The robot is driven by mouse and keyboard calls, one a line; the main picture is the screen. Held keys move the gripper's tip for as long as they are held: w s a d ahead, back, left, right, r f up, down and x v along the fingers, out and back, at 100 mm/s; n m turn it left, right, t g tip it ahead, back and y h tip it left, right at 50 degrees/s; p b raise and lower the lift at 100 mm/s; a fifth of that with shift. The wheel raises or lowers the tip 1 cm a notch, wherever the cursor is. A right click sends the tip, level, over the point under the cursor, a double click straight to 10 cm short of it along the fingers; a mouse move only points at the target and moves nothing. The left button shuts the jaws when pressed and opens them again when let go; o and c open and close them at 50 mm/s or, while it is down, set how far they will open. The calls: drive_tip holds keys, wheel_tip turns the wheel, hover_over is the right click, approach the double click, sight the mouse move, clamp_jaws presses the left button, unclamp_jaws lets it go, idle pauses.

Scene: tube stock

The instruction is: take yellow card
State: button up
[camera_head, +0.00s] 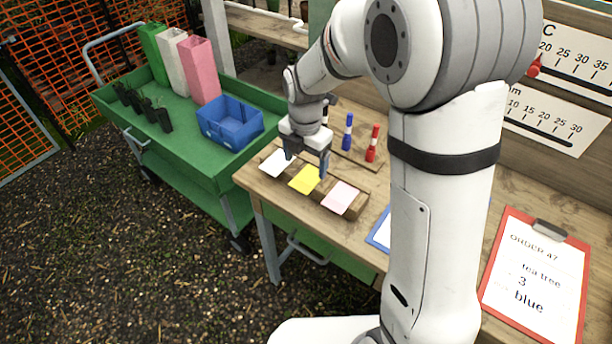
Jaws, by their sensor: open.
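The yellow card (304,179) lies on a low wooden holder (325,202) near the left end of the wooden table. A white card (277,163) is on its left and a pink card (340,197) on its right. My gripper (308,168) points down above the holder, with one finger over the white card's side and the other by the yellow card's upper right edge. The jaws are apart and nothing shows between them. I cannot tell the exact height of the fingertips above the cards.
Blue (347,132) and red (372,144) markers stand behind the cards. A red clipboard (585,300) lies at the right. A green cart (203,172) on the left carries a blue crate (230,138), tall sleeves and small dark seedling tubes. My arm hides part of the table.

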sight(302, 184)
drive_tip(key=f, duration=0.3)
drive_tip(key=f+p, duration=0.1)
drive_tip(key=shift+s+a+f, duration=0.2)
drive_tip(key=shift+a+f, duration=0.15)
drive_tip(key=shift+a, duration=0.05)
drive_tip(key=shift+f, duration=0.5)
drive_tip(key=c, duration=1.1)
